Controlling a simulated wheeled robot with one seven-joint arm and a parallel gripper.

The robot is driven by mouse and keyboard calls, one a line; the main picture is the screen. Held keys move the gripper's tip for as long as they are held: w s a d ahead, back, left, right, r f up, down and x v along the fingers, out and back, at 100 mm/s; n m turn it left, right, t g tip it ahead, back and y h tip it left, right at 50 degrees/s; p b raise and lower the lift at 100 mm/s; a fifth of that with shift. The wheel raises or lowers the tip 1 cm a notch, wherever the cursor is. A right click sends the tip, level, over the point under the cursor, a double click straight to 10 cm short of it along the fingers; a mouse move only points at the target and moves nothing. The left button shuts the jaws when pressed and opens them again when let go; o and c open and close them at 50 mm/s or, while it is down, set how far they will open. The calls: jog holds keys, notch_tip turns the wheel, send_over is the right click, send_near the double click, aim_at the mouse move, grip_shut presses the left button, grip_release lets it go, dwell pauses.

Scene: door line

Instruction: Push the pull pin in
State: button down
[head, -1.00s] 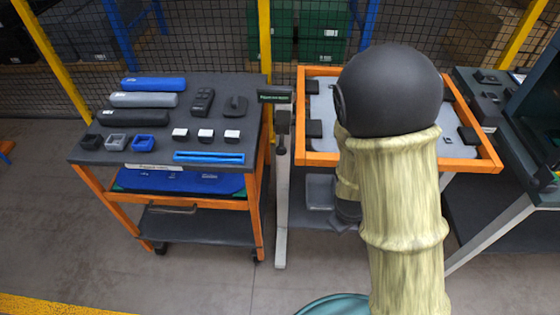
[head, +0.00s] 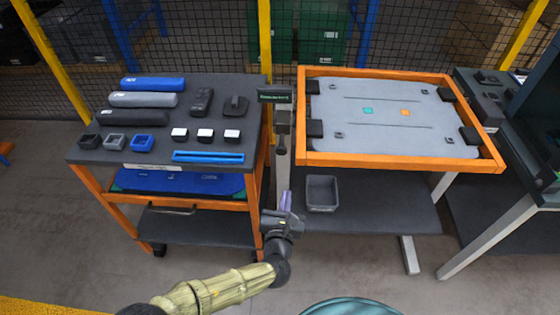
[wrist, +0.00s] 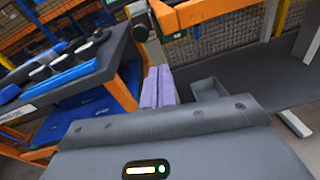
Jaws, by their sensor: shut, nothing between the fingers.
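A grey post (head: 284,165) stands between the cart and the orange-framed table, with a dark label plate (head: 275,95) at its top and a dark knob-like part (head: 283,118) just below. The pull pin is too small to tell apart; this dark part may belong to it. The post's top also shows in the wrist view (wrist: 143,30). My gripper (head: 286,199) is low in front of the post, below the tabletops. Its purple fingers (wrist: 159,84) are shut together, empty, and point toward the post's side. I cannot tell whether they touch it.
The left cart (head: 230,140) holds blue and grey cases and small boxes. The right table has an orange frame (head: 400,162) around a grey panel. A grey bin (head: 321,192) sits on the shelf under it, right of my gripper. The floor in front is clear.

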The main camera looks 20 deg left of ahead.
aim_at(281, 153)
jog(key=shift+s+a+r+n+t+y, duration=0.15)
jog(key=shift+s+a+r+n+y, duration=0.15)
jog(key=shift+a+n+y, duration=0.2)
jog(key=shift+s+a+r+n+t+y, duration=0.15)
jog(key=shift+s+a+r+n+y, duration=0.1)
jog(key=shift+a+n+y, duration=0.25)
jog(key=shift+w, duration=0.1)
jog(key=shift+h, duration=0.3)
jog(key=p+x, duration=0.3)
jog(key=x, duration=1)
jog(key=shift+a+r+p, duration=0.1)
jog(key=shift+r+p, duration=0.05)
jog(key=shift+p, duration=0.25)
jog(key=shift+w+a, duration=0.1)
jog(key=shift+w, duration=0.3)
